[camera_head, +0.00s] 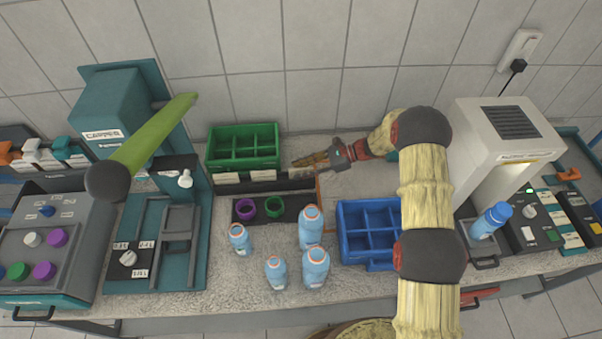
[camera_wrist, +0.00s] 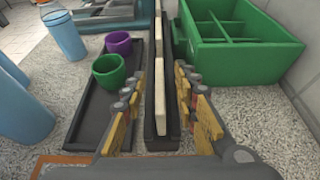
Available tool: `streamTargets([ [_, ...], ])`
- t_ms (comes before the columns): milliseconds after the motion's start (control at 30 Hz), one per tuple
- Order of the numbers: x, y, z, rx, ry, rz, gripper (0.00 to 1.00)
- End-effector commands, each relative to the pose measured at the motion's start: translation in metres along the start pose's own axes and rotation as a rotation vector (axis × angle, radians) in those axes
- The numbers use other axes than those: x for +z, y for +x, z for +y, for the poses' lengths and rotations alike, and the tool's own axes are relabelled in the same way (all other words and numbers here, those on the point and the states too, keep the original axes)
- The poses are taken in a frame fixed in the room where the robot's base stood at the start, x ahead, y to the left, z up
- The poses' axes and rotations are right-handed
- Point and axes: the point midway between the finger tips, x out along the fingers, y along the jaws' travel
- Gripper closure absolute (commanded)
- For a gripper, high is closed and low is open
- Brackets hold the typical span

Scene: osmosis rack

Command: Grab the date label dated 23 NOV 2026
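Several pale date labels (camera_head: 264,175) stand in a row in a dark narrow holder (camera_head: 290,186) in front of the green crate. The dates are too small to read in the head view. The wrist view shows the labels edge-on (camera_wrist: 159,97) in the holder (camera_wrist: 160,142), so their faces are hidden. My gripper (camera_head: 316,161) is at the right end of the holder, pointing left along it. In the wrist view my gripper (camera_wrist: 159,80) is open, with one finger on each side of the nearest label. I see gaps between the fingers and the label.
A green divided crate (camera_head: 278,135) stands behind the holder. A dark tray (camera_head: 286,212) with a purple cup (camera_head: 245,208) and a green cup (camera_head: 275,206) lies in front. Blue bottles (camera_head: 311,226) stand nearer, and a blue crate (camera_head: 368,245) is to the right.

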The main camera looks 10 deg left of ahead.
Motion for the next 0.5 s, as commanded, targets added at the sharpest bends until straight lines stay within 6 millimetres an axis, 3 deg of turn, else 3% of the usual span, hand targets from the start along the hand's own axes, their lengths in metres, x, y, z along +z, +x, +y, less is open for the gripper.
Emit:
streamTargets([
  [133,0.0001,-0.0005,-0.0002,0.0,0.0,0.0,0.72],
  [500,0.0002,-0.0007,-0.0001,0.0,-0.001,0.0,0.93],
])
